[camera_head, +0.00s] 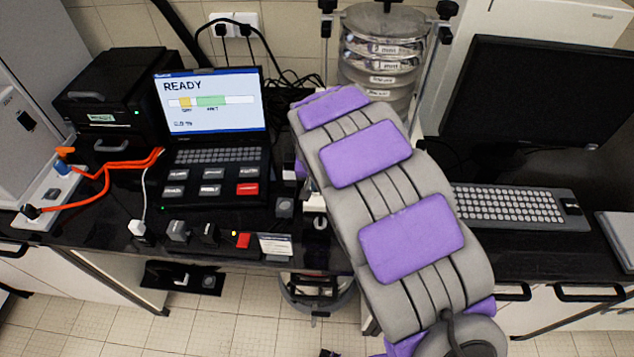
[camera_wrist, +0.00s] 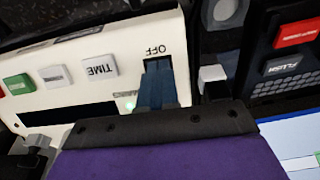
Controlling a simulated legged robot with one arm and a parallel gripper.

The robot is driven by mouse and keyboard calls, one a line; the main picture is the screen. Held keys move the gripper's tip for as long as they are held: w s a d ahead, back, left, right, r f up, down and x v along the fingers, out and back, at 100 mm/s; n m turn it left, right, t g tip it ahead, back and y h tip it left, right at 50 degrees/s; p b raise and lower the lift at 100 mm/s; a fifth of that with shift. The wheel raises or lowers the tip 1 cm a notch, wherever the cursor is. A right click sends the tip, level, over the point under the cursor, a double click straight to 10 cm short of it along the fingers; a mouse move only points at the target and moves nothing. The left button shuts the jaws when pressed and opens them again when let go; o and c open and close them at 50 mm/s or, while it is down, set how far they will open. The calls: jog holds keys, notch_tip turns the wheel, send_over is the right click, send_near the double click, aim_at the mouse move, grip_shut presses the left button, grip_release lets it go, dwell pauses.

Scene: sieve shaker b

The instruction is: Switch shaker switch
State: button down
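The sieve shaker's stacked clear sieves (camera_head: 382,65) stand at the back in the head view, and my arm covers most of its base. In the wrist view its white control panel (camera_wrist: 75,45) appears upside down. A dark switch slot (camera_wrist: 157,64) sits beside the letters OFF. My gripper (camera_wrist: 156,82) has its blue-grey fingertips together at this slot and covers most of the switch. Whether they touch it, and the switch's position, I cannot tell. My gripper is hidden in the head view.
Green, grey and TIME buttons (camera_wrist: 100,65) are beside the slot. A laptop-like console (camera_head: 215,130) reading READY stands left of my arm. A monitor (camera_head: 545,100) and keyboard (camera_head: 510,205) are on the right. Orange cables (camera_head: 105,180) lie at the left.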

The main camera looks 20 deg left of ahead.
jog(key=shift+w+a+r, duration=0.15)
jog(key=shift+w, duration=0.5)
jog(key=shift+w+r, duration=0.1)
jog(key=shift+r, duration=0.05)
jog(key=shift+w+r+p, duration=0.2)
jog(key=shift+r+p, duration=0.35)
notch_tip(320, 180, up, 12)
jog(key=s+d+g+b, duration=0.1)
jog(key=s+b, duration=0.1)
jog(key=shift+s+r, duration=0.2)
jog(key=shift+r, duration=0.05)
jog(key=shift+a, duration=0.2)
